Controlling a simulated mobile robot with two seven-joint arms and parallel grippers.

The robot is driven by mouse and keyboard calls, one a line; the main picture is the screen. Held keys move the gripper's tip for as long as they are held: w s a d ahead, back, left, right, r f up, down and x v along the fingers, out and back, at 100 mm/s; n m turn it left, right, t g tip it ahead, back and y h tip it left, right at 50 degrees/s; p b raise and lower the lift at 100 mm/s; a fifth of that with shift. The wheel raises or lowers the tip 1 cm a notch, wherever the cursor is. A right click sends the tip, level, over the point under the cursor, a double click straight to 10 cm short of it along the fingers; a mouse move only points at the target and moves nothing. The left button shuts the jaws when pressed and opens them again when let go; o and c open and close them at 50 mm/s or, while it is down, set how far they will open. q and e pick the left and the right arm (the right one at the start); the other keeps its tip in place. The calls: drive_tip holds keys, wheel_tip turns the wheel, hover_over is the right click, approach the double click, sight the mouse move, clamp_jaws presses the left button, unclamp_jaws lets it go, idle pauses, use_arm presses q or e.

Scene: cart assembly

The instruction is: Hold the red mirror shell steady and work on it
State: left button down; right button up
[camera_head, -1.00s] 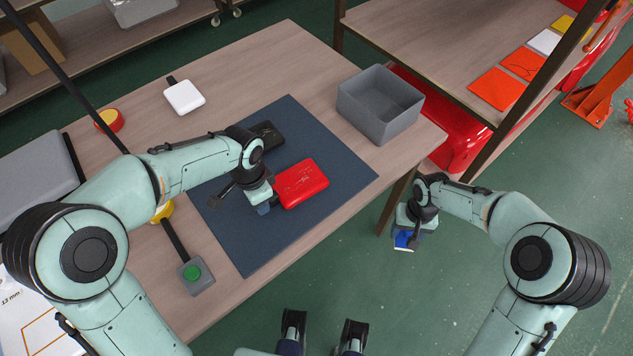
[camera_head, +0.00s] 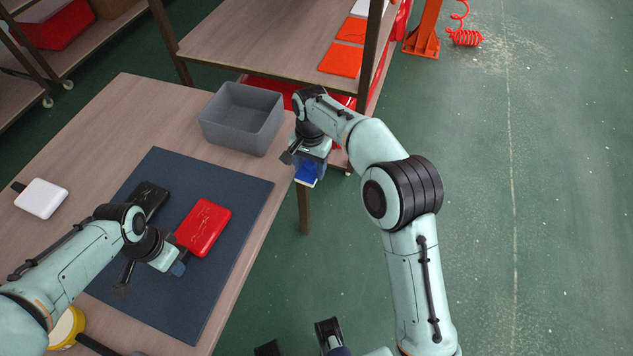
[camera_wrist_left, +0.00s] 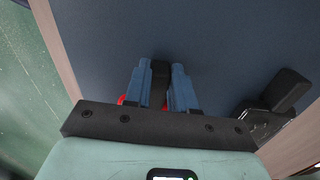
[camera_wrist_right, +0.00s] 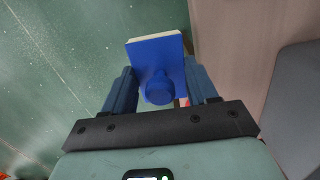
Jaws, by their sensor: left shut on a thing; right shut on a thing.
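The red mirror shell (camera_head: 203,228) lies on the dark blue mat (camera_head: 232,275), with scratch-like marks on its top. My left gripper (camera_head: 178,268) is at its near edge, shut on a short black stem (camera_wrist_left: 160,80) that appears to belong to the shell. Only slivers of red (camera_wrist_left: 122,100) show behind the fingers in the left wrist view. My right gripper (camera_head: 308,168) is shut on the round knob of a blue block (camera_head: 306,176) with a pale underside. The block (camera_wrist_right: 155,55) hangs in the air just off the table's right edge, apart from the shell.
A grey open bin (camera_head: 243,118) stands at the table's far right corner. A black shell (camera_head: 148,198) lies on the mat beside the red one. A white shell (camera_head: 41,198) lies on the wood at left. The mat's right part is clear.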

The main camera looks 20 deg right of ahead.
sight(200, 226)
drive_tip(key=a+r+n, duration=0.1)
drive_tip(key=a+r, duration=0.1)
drive_tip(key=a, duration=0.3)
drive_tip(key=a+r+n, duration=0.2)
drive_tip(key=a, duration=0.4)
drive_tip(key=a+r+n, duration=0.2)
drive_tip(key=a, duration=0.4)
drive_tip(key=shift+s+r, duration=0.1)
drive_tip(key=shift+s, duration=0.05)
drive_tip(key=s+a+r+n, duration=0.2)
drive_tip(key=s+a+r, duration=0.1)
drive_tip(key=a, duration=0.3)
drive_tip(key=s+a+r+n, duration=0.2)
drive_tip(key=s+a+r, duration=0.1)
drive_tip(key=a, duration=0.4)
drive_tip(key=shift+h, duration=0.3)
drive_tip(key=shift+d+f, duration=0.2)
drive_tip(key=shift+f, duration=3.35)
drive_tip(key=shift+w+d+f, duration=0.2)
drive_tip(key=shift+f, duration=0.2)
drive_tip(key=shift+w+d+f, duration=0.15)
drive_tip(key=shift+w+f, duration=0.05)
drive_tip(key=shift+f, duration=0.15)
drive_tip(key=shift+c, duration=0.4)
drive_tip(key=shift+w+d, duration=1.05)
drive_tip(key=shift+d, duration=0.05)
drive_tip(key=shift+s+a, duration=1.55)
wheel_tip(200, 226, up, 8)
drive_tip(key=shift+r, duration=0.2)
